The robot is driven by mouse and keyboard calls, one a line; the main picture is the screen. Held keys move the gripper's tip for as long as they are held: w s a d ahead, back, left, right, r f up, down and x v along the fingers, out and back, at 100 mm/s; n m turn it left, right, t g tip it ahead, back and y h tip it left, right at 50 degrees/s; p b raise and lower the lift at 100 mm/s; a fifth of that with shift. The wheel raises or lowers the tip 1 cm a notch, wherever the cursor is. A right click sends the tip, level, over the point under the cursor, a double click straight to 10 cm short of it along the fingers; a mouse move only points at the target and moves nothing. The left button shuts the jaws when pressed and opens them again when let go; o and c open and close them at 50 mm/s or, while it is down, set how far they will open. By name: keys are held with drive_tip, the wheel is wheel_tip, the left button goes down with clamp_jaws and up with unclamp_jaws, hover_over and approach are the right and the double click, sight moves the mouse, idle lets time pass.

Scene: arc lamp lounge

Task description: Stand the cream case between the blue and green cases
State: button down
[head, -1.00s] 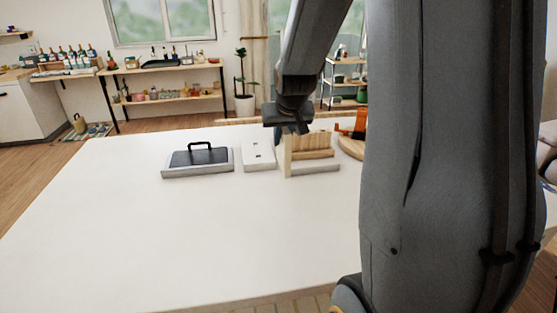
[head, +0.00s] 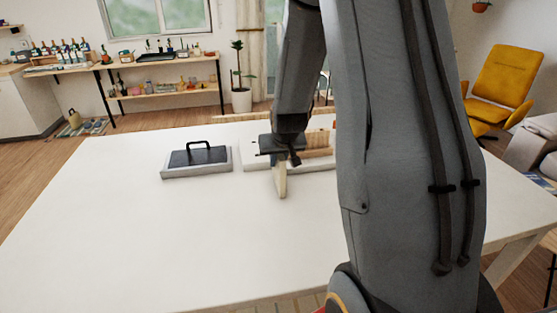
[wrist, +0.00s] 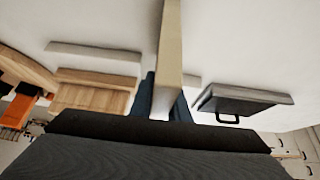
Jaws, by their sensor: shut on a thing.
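The cream case (head: 281,182) is a thin, pale slab, held on edge in my gripper (head: 281,160) above or at the white table; I cannot tell if its lower edge touches. In the wrist view the cream case (wrist: 168,55) stretches away from between the dark fingers of my gripper (wrist: 165,98), one on each side of it. I cannot make out a blue or a green case; my arm and gripper hide part of the area behind.
A grey tray with a dark handled plate (head: 196,156) stands left of my gripper. A pale block (head: 249,160) and a wooden holder (head: 318,141) are behind it, partly hidden. An orange thing (wrist: 18,108) is beyond the holder. The table's front left (head: 120,235) is clear.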

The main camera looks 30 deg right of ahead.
drive_tip(key=shift+f, duration=0.35)
drive_tip(key=c, duration=1.7)
unclamp_jaws()
drive_tip(key=shift+f, duration=0.1)
